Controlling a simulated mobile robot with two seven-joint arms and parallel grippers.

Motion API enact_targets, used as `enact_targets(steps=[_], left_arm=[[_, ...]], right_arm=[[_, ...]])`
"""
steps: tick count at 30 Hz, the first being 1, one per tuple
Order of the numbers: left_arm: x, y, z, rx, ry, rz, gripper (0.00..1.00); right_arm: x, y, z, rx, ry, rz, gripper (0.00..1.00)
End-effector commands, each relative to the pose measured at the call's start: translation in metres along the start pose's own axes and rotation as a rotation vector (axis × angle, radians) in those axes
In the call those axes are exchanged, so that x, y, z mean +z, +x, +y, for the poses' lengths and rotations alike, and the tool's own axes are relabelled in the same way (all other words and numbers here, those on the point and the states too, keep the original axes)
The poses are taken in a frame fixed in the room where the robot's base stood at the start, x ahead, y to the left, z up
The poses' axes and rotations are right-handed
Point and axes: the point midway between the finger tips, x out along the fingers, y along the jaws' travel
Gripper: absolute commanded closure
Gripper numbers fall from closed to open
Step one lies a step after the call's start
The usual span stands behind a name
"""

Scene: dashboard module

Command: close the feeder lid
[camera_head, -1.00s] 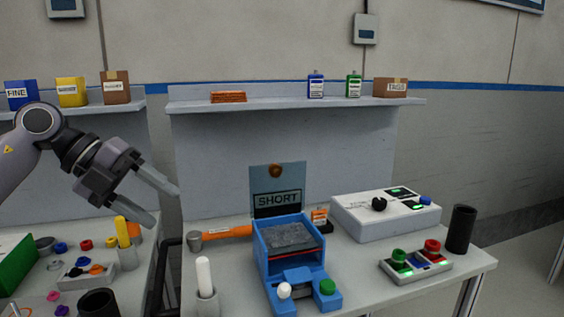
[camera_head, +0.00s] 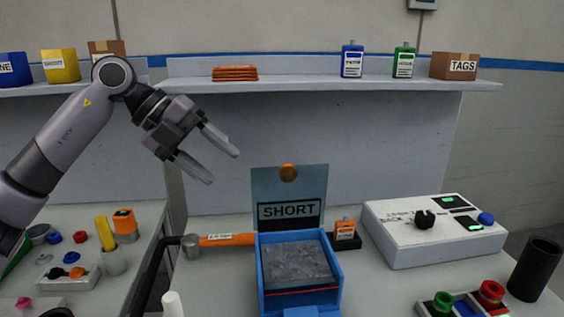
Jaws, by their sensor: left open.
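The feeder (camera_head: 265,285) is a blue box on the bench, with a grey slab (camera_head: 295,264) inside. Its lid (camera_head: 262,188) is a grey-blue panel standing upright at the back edge, marked SHORT, with an orange-brown knob (camera_head: 289,173) near its top. The lid is open. My left gripper (camera_head: 224,168) is open and empty, up and to the left of the lid, apart from it, with its fingers pointing right and down. My right gripper is not in view.
An orange-handled hammer (camera_head: 228,240) lies left of the feeder. A small orange item in a black holder (camera_head: 346,239) stands right of it. A white control box (camera_head: 433,232) and black cup (camera_head: 535,268) are farther right. A shelf (camera_head: 330,88) runs behind.

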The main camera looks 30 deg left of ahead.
Motion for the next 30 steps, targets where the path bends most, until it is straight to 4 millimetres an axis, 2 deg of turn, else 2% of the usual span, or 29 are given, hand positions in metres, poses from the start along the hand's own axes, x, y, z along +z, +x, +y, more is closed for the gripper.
enact_targets(steps=[3, 16, 21, 30], left_arm=[[-0.001, 0.015, -0.019, -0.003, 0.005, 0.004, 0.41], [-0.001, 0.067, -0.071, -0.002, 0.003, 0.003, 0.41], [0.000, 0.089, -0.067, 0.000, 0.000, 0.001, 0.41], [0.000, 0.097, -0.067, -0.001, 0.000, 0.000, 0.41]], right_arm=[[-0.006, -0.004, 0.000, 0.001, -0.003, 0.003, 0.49], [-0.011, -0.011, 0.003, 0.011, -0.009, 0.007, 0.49], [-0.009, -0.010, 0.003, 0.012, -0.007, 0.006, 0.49], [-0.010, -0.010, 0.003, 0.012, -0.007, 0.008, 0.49]])
